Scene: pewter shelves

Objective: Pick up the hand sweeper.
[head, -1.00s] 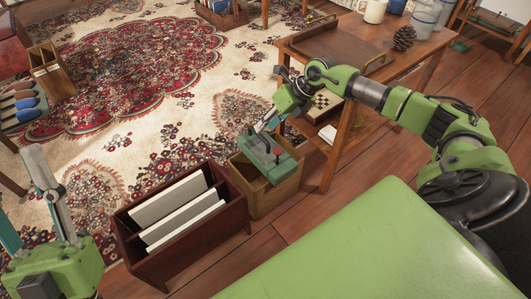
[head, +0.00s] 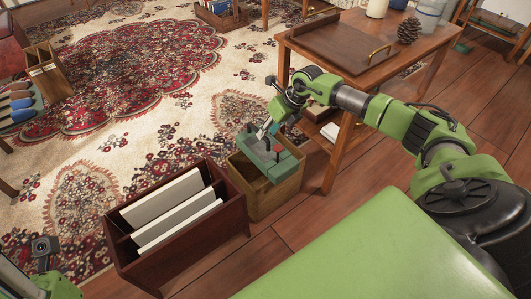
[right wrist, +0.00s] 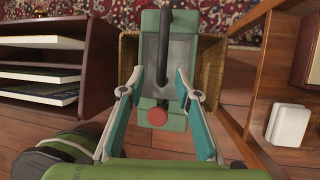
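The hand sweeper (head: 272,158) is a green block with a black handle and a red knob. It sits over the mouth of a wicker basket (head: 262,203); I cannot tell what bears it. In the right wrist view the sweeper (right wrist: 179,28) lies straight ahead, its black handle (right wrist: 166,50) in the middle. My right gripper (head: 270,124) is just above it. In the right wrist view its fingers (right wrist: 159,80) stand apart on either side of the handle, with a gap to it. Only a part of my left arm end (head: 44,262) shows at lower left; its fingers are unclear.
A dark wooden rack (head: 178,245) with pale panels stands left of the basket. A wooden table (head: 400,72) with a tray (head: 335,42) and a pine cone (head: 409,30) stands close on the right. A white object (right wrist: 289,124) lies right of my right gripper.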

